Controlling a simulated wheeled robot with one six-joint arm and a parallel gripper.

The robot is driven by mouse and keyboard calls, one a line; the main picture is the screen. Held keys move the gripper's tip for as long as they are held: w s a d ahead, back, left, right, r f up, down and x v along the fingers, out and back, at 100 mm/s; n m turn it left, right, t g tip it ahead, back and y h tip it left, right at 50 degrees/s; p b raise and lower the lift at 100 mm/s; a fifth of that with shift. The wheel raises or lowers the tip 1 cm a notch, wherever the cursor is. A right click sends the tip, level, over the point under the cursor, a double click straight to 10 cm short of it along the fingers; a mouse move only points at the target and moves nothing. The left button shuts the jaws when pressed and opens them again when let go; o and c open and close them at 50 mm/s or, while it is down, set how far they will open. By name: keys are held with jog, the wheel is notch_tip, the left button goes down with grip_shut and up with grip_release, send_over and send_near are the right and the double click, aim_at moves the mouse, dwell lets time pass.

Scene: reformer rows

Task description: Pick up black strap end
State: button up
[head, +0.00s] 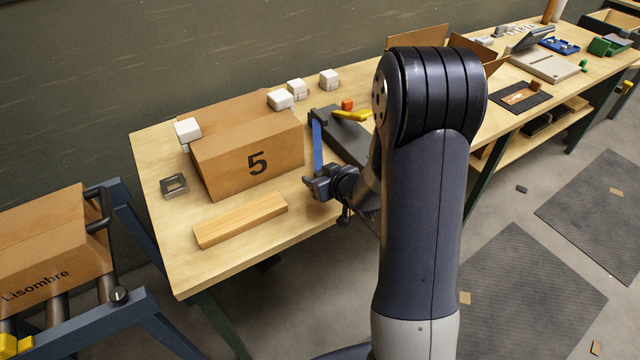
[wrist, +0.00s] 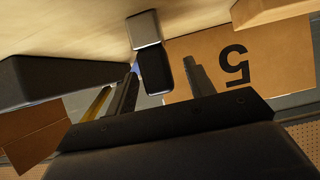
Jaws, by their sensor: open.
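The black strap end (wrist: 155,72) shows in the wrist view as a small dark block with a pale grey piece (wrist: 144,30) joined to it. It lies between the two spread fingers of my gripper (wrist: 164,76), with a visible gap on the right side. In the head view my gripper (head: 318,184) is at the front of the bench, just right of the box. A blue strap (head: 317,147) stands above it. The strap end is not clearly distinguishable from my gripper there. My gripper is open; contact with the strap end cannot be told.
A cardboard box marked 5 (head: 246,158) stands left of my gripper, with white blocks (head: 281,99) around it. A wooden bar (head: 240,218) and a metal buckle (head: 174,185) lie nearby. A dark grey unit (head: 343,135) with a yellow handle (head: 352,115) is close behind.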

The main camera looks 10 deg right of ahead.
jog(key=c, duration=1.1)
jog(key=shift+r, duration=0.1)
